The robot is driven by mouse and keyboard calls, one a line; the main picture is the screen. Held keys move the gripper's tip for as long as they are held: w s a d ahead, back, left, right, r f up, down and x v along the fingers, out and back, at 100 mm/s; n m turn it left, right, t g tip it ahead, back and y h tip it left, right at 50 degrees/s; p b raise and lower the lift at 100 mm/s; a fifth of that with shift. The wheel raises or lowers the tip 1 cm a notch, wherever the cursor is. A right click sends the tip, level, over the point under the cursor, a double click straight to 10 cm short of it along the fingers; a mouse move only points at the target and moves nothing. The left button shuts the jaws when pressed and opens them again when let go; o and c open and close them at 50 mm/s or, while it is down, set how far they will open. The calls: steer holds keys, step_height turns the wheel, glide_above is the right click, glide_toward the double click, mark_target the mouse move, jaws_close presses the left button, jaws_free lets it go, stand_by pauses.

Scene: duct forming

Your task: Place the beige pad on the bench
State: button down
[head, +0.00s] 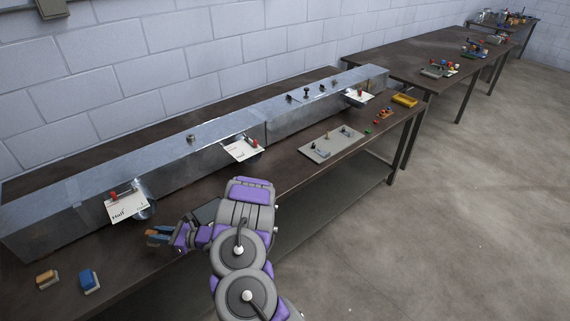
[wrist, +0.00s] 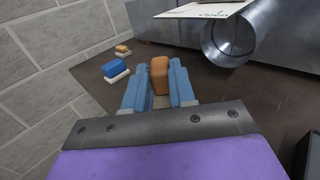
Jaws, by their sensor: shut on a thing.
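My gripper (wrist: 160,92) is shut on a block with a tan-brown top and a paler lower part, which I take for the beige pad (wrist: 160,70). The pad stands between the two blue fingers in the wrist view. In the head view my gripper (head: 160,236) is over the front part of the near bench (head: 120,268), and the fingers mostly hide the pad. I cannot tell whether the pad touches the bench top.
A blue pad (head: 89,281) and an orange-yellow pad (head: 46,279) lie on the bench to the left. A long metal duct (head: 190,150) with paper tags runs along the back. A grey tray (head: 333,145) lies farther right. Bare bench top lies between my gripper and the blue pad.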

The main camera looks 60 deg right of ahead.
steer(key=shift+s+d+f, duration=0.4)
steer(key=shift+d+f, duration=0.4)
steer(key=shift+f, duration=0.05)
steer(key=shift+d, duration=0.3)
steer(key=w+a+b, duration=0.1)
steer(key=w+a, duration=0.1)
steer(key=a, duration=0.2)
steer(key=w+a+f+b, duration=0.1)
steer(key=w+a, duration=0.1)
steer(key=a, duration=0.3)
steer(key=w+a+b, duration=0.1)
steer(key=w+a, duration=0.1)
steer(key=a, duration=0.3)
steer(key=shift+w+f, duration=0.15)
steer(key=shift+w, duration=0.1)
steer(key=shift+w+a+f, duration=0.15)
steer(key=shift+a, duration=0.3)
steer(key=shift+w+a+f, duration=0.1)
steer(key=shift+a, duration=0.35)
step_height(320, 180, down, 3)
steer(key=shift+d+f+b, duration=0.1)
steer(key=shift+d+b, duration=0.05)
steer(key=shift+b, duration=0.55)
steer(key=shift+d, duration=0.15)
